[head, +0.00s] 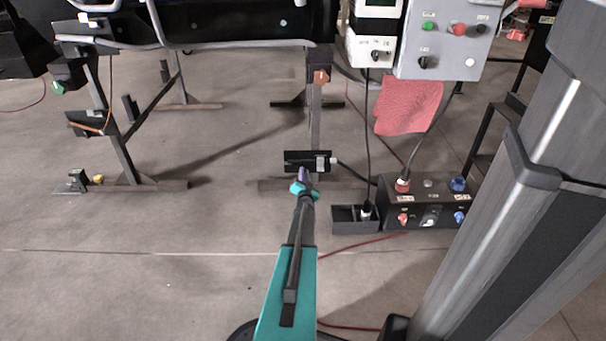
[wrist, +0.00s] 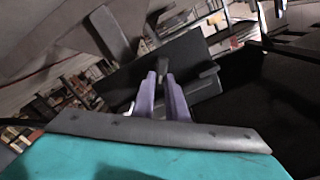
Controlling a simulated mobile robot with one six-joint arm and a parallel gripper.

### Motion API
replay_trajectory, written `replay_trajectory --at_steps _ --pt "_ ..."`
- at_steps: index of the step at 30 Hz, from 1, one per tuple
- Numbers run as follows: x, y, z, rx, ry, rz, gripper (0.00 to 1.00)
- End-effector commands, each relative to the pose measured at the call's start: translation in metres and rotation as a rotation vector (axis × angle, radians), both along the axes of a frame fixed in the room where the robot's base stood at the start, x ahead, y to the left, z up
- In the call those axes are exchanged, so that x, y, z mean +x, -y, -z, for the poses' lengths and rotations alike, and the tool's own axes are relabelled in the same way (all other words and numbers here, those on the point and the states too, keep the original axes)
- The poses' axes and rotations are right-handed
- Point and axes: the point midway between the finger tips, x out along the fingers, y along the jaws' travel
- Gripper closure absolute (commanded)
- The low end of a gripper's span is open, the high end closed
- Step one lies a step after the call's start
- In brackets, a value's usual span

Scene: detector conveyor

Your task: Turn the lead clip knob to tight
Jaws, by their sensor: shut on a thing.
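A dark plate (head: 292,160) is fixed low on the middle leg of the conveyor frame; it also shows in the wrist view (wrist: 195,52). My gripper (head: 303,174) is at the front of this plate. In the wrist view its two purple fingers (wrist: 162,78) are shut on a small dark knob (wrist: 162,64) that stands out from the plate. I take this for the lead clip knob. The fingers and the arm hide most of it, so its turn position cannot be read. A grey clip piece (head: 320,163) with a cable sits just right of my gripper.
A black box with red and blue connectors (head: 428,216) stands on the floor at the right, beside a small open black bin (head: 347,226). Cables hang from the control boxes (head: 447,40) above. A red cloth (head: 408,107) hangs there. The floor at left is mostly clear.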

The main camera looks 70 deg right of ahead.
Motion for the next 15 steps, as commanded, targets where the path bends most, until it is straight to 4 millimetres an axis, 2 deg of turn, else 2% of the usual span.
replay_trajectory --at_steps 1,15 --pt "-0.0090 0.0053 -0.0025 0.018 0.045 0.012 1.00" --pt "-0.0139 0.0063 0.0033 0.174 0.451 0.013 1.00"
